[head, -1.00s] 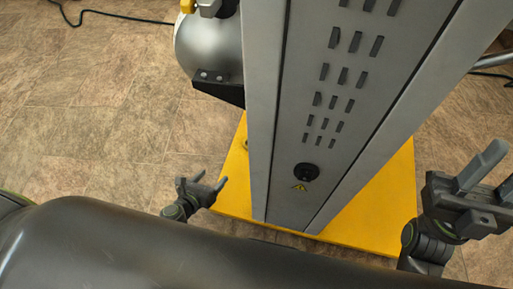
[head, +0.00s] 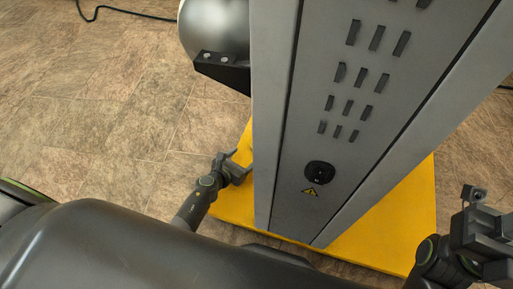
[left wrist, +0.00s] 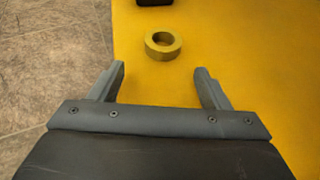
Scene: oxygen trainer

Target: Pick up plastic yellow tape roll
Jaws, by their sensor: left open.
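The yellow tape roll (left wrist: 163,53) lies flat on the yellow base plate in the left wrist view, with its hole facing up. My left gripper (left wrist: 162,76) is open and empty. The roll is ahead of its fingertips, roughly centred between them and apart from both. In the head view my left gripper (head: 240,167) is low beside the left side of the grey cabinet, over the plate's left edge. The roll cannot be made out in the head view. My right gripper (head: 485,222) is at the right edge, and its jaw opening is unclear.
The tall grey cabinet (head: 330,140) stands on the yellow base plate (head: 398,215) and blocks the middle. A silver tank (head: 214,25) with a black bracket (head: 222,70) sits above and left. A black cable (head: 125,12) lies on the tiled floor; the left floor is clear.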

